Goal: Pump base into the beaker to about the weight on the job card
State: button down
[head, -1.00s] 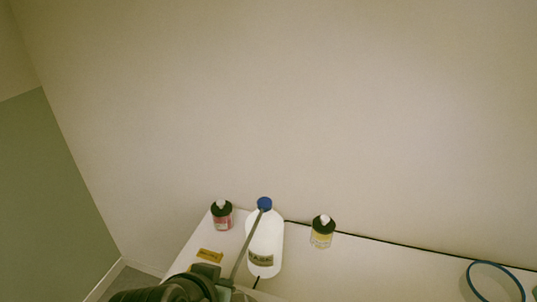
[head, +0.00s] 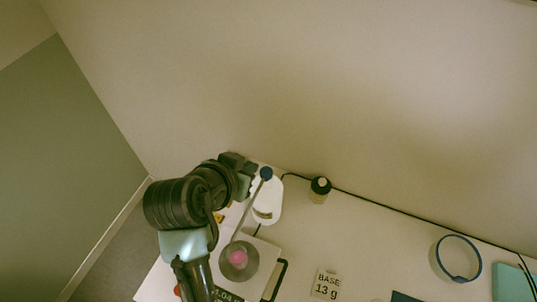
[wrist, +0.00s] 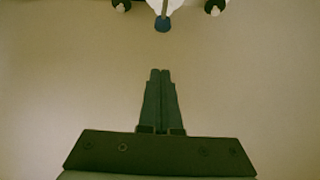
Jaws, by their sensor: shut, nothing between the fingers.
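The white base bottle (head: 267,208) stands upright near the wall, with a blue pump head (head: 266,173) and a long grey spout slanting down toward the beaker. The beaker (head: 239,262) seems to be the round grey vessel with pink in it, on a pale scale (head: 262,262); the scale's dark display (head: 228,296) is partly cut off and unclear. The job card (head: 326,284) reads "BASE 13 g". My gripper (head: 252,173) is shut and empty, close to the pump head. In the wrist view, my shut fingers (wrist: 160,73) point toward the blue head (wrist: 162,24), apart from it in that picture.
A dark-capped bottle (head: 320,190) stands right of the base bottle. A blue ring (head: 458,258) stands further right, near a teal item (head: 513,283). A black cable (head: 370,211) runs along the wall. The middle of the white table is mostly clear.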

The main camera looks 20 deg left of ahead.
jog(key=shift+f, duration=0.1)
jog(key=shift+s, duration=0.1)
jog(key=p, duration=0.2)
send_over(268, 168)
jog(key=s, duration=0.3)
notch_tip(268, 168, down, 7)
jog(key=shift+r, duration=0.1)
notch_tip(268, 168, down, 3)
jog(key=shift+r+p, duration=0.2)
jog(key=shift+p, duration=0.15)
jog(key=shift+f, duration=0.8)
